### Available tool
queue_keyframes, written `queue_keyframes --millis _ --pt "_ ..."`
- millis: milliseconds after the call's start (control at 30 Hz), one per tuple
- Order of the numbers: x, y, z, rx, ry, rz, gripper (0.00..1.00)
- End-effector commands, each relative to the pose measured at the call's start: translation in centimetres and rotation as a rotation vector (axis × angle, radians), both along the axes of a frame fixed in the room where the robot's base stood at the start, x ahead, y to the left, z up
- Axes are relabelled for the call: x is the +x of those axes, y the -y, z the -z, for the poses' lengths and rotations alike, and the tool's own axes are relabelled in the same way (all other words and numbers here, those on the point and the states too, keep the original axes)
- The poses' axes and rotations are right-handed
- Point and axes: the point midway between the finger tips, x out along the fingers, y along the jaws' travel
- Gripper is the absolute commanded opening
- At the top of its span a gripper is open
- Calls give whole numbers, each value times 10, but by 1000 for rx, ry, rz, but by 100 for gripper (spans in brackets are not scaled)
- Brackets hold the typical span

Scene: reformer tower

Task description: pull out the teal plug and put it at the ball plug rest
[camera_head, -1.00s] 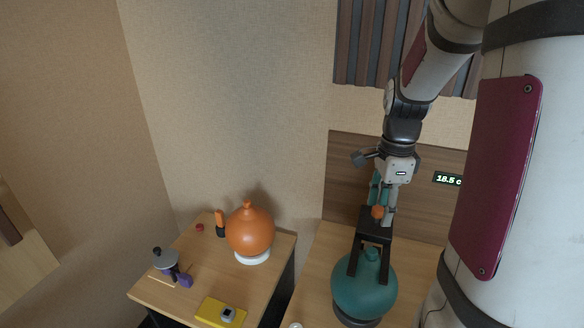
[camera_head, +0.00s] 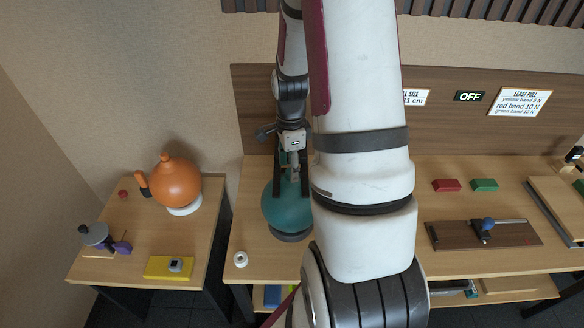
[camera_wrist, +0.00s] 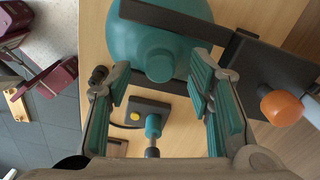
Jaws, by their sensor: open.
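The large teal ball (camera_wrist: 150,35) sits below a black frame (camera_wrist: 262,62), with a round teal knob (camera_wrist: 160,67) on it. I cannot tell for sure whether this knob is the teal plug. The ball also shows in the head view (camera_head: 287,213), partly behind my arm. My gripper (camera_head: 292,168) is over it. In the wrist view its teal-padded fingers are apart, one on each side of the knob, with nothing held. A smaller teal cylinder on a metal stem (camera_wrist: 153,127) shows between the fingers by a dark block (camera_wrist: 135,112). I cannot identify the ball plug rest.
An orange ball (camera_head: 176,187) stands on the left table, with a yellow block (camera_head: 168,267) in front. A white ring (camera_head: 240,259) lies at the main table's front left. An orange knob (camera_wrist: 281,107) is beside the frame. Red (camera_head: 446,185) and green blocks (camera_head: 484,185) lie right.

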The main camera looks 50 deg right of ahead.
Motion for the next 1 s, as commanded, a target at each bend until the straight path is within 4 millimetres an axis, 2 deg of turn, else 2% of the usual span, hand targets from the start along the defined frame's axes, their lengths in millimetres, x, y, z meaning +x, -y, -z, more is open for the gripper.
queue_keyframes --millis 200,467,500,700,767,800,867,1000 --pt "0 0 13 1 1 -2 48" --pt "0 0 14 -1 1 -2 48" --pt "0 0 14 -1 1 -2 43" --pt "0 0 14 -1 1 -2 0" --pt "0 0 14 -1 1 -2 0" --pt "0 0 14 -1 1 -2 16" --pt "0 0 14 -1 1 -2 2" --pt "0 0 14 -1 1 -2 0"
